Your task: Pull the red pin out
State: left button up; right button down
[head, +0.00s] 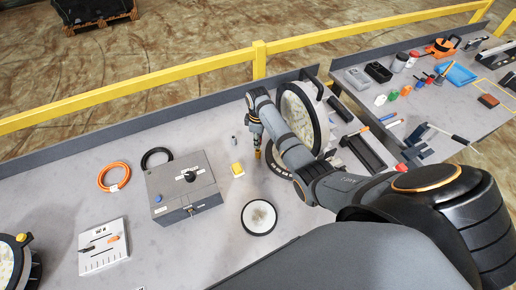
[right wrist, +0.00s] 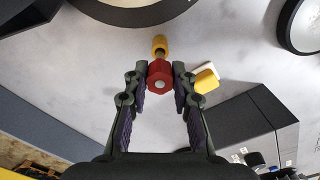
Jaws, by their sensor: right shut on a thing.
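The red pin shows in the right wrist view as a red hexagonal head (right wrist: 160,74) with a pale round centre. My right gripper (right wrist: 160,78) is shut on it, one dark finger on each side. A yellow cylindrical piece (right wrist: 159,44) shows just beyond the red head, in line with it. I cannot tell whether the pin is still seated in anything. In the head view my right gripper (head: 257,146) points down over the table beside the large round light, and the red head is hard to make out there. My left gripper is not in view.
The large round light (head: 299,117) stands right of my gripper. A yellow button on a white base (head: 237,168) and a grey control box (head: 185,187) are to the left. A round white disc (head: 259,217) lies in front. An orange cable ring (head: 114,176) lies farther left.

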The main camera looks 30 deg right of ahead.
jog(key=shift+r+p, duration=0.5)
jog(key=shift+r, duration=1.15)
